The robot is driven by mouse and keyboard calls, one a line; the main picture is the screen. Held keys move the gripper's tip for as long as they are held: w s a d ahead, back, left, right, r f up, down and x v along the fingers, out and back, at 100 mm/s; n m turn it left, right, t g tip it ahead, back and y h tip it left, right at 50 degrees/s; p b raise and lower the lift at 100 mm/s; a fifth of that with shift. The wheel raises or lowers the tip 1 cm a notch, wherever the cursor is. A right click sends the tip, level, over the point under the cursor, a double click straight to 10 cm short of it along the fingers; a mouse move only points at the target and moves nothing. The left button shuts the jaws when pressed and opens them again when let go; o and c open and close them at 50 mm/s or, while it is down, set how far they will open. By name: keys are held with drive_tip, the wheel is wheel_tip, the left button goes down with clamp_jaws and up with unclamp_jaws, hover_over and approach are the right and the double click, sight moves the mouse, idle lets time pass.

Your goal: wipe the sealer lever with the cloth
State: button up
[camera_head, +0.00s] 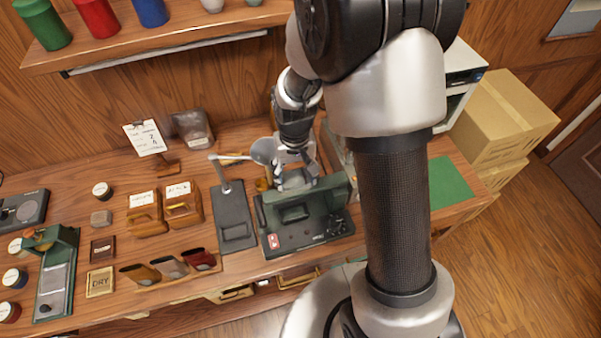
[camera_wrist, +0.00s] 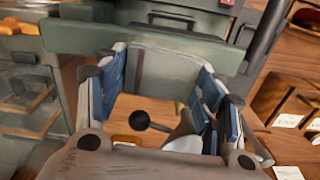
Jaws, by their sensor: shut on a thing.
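The green sealer (camera_head: 330,229) stands on the bench below my gripper. Its green lever bar (camera_head: 336,188) runs across its back; in the wrist view the bar (camera_wrist: 70,38) crosses just beyond my fingertips. My gripper (camera_head: 293,172) points down at the bar; in the wrist view its blue-padded fingers (camera_wrist: 165,70) stand apart on either side of a flat grey-green piece, which I take to be the cloth (camera_wrist: 165,76). The cloth lies at or against the bar; the exact contact is hidden. In the head view my arm and fingers cover much of it.
A dark stand with a pale arm (camera_head: 235,216) is left of the sealer, and a grey funnel (camera_head: 264,150) is close behind. Wooden boxes (camera_head: 182,205) and small tins lie further left. A green mat (camera_head: 450,183) and cardboard boxes (camera_head: 505,115) are right.

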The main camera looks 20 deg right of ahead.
sight(300, 190)
drive_tip(key=shift+s+a+f+b, duration=0.1)
drive_tip(key=shift+s+b, duration=0.05)
drive_tip(key=shift+s, duration=0.95)
drive_tip(key=shift+s+f+b, duration=0.1)
drive_tip(key=shift+s+b, duration=0.05)
drive_tip(key=shift+s, duration=0.95)
drive_tip(key=shift+a+r, duration=0.1)
drive_tip(key=shift+a, duration=0.7)
drive_tip(key=shift+c, duration=0.4)
drive_tip(key=shift+w+r+p, duration=0.15)
drive_tip(key=shift+w+p, duration=0.15)
drive_tip(key=shift+w, duration=1.9)
drive_tip(key=shift+r, duration=0.1)
drive_tip(key=shift+r+p, duration=2.25)
drive_tip(key=shift+r, duration=0.7)
wheel_tip(300, 190, up, 3)
drive_tip(key=shift+p, duration=1.1)
